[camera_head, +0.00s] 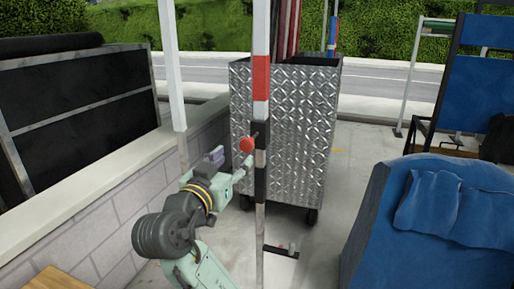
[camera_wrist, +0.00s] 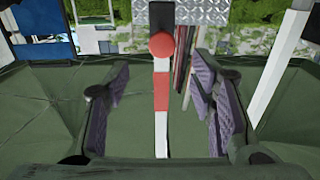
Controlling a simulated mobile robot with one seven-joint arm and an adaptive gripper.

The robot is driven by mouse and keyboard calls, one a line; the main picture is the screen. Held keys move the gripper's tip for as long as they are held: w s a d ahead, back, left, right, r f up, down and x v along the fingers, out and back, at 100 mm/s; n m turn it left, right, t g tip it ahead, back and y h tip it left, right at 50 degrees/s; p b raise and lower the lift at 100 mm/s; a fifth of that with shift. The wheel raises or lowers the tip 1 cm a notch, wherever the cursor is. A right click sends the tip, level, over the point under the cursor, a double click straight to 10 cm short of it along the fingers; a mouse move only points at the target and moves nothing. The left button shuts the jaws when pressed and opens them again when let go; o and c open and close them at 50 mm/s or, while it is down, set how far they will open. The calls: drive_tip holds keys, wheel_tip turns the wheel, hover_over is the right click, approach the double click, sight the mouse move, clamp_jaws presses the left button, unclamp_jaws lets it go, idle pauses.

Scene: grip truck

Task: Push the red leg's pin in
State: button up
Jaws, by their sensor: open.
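The red-banded leg (camera_head: 261,78) stands upright near the middle of the head view, with a black collar (camera_head: 261,134) below the red band. The pin's round red knob (camera_head: 247,145) sticks out on the collar's left side. In the wrist view the knob (camera_wrist: 162,45) is in front of the leg (camera_wrist: 161,95), just below the black collar (camera_wrist: 161,15). My gripper (camera_head: 230,162) is open just left of the leg. In the wrist view its purple-padded fingers (camera_wrist: 161,82) are spread left and right of the leg, apart from the knob. The pin's shaft is hidden behind the knob.
A metal tread-plate cart (camera_head: 295,130) holding poles stands behind the leg. A low block wall (camera_head: 110,200) runs along the left, with a white post (camera_head: 171,65) near it. A blue covered object (camera_head: 400,235) stands at the right.

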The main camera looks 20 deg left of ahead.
sight(245, 145)
drive_tip(key=w+p, duration=0.2)
drive_tip(key=w, duration=0.8)
drive_tip(key=shift+w, duration=0.1)
drive_tip(key=shift+c, duration=0.2)
clamp_jaws()
idle(0.4)
